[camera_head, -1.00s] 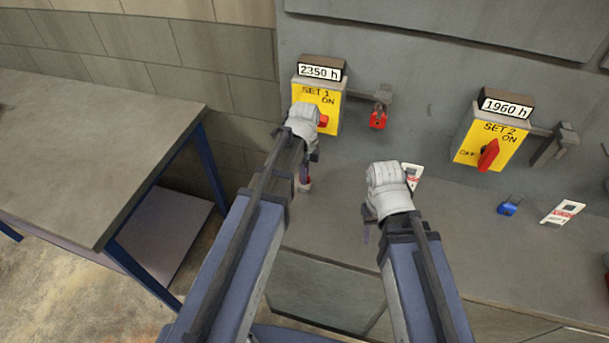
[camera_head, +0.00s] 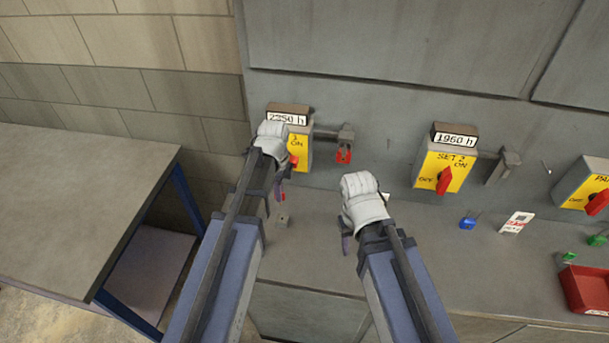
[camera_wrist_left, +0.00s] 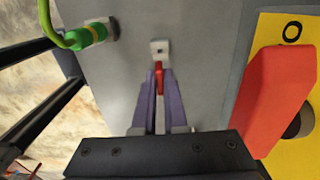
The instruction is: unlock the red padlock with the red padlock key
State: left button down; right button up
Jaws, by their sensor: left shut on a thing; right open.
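The red padlock (camera_head: 344,157) hangs from the grey hasp (camera_head: 345,134) beside the yellow SET 1 box (camera_head: 301,150). My left gripper (camera_head: 281,191) is left of the padlock, in front of that box and apart from the padlock. In the left wrist view its purple fingers are shut on a slim red piece (camera_wrist_left: 160,78), which looks like the red padlock key; its far end is not clear. My right gripper (camera_head: 345,242) is open over the counter.
A red switch handle (camera_wrist_left: 280,100) is close to the right of my left fingers. A green piece with a loop (camera_wrist_left: 86,37) is at upper left. The SET 2 box (camera_head: 446,165), a blue padlock (camera_head: 468,222), a tag (camera_head: 517,222) and a red tray (camera_head: 584,290) are to the right.

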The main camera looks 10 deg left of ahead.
pick_arm(q)
jog(key=shift+f, duration=0.1)
pick_arm(e)
jog(key=shift+f, duration=0.1)
dwell(0.3)
pick_arm(q)
notch_tip(320, 180, down, 6)
jog(key=b, duration=0.6)
jog(key=shift+f, duration=0.15)
pick_arm(e)
notch_tip(320, 180, down, 6)
jog(key=shift+f, duration=0.15)
pick_arm(q)
jog(key=shift+s, duration=0.1)
pick_arm(e)
jog(key=shift+s, duration=0.1)
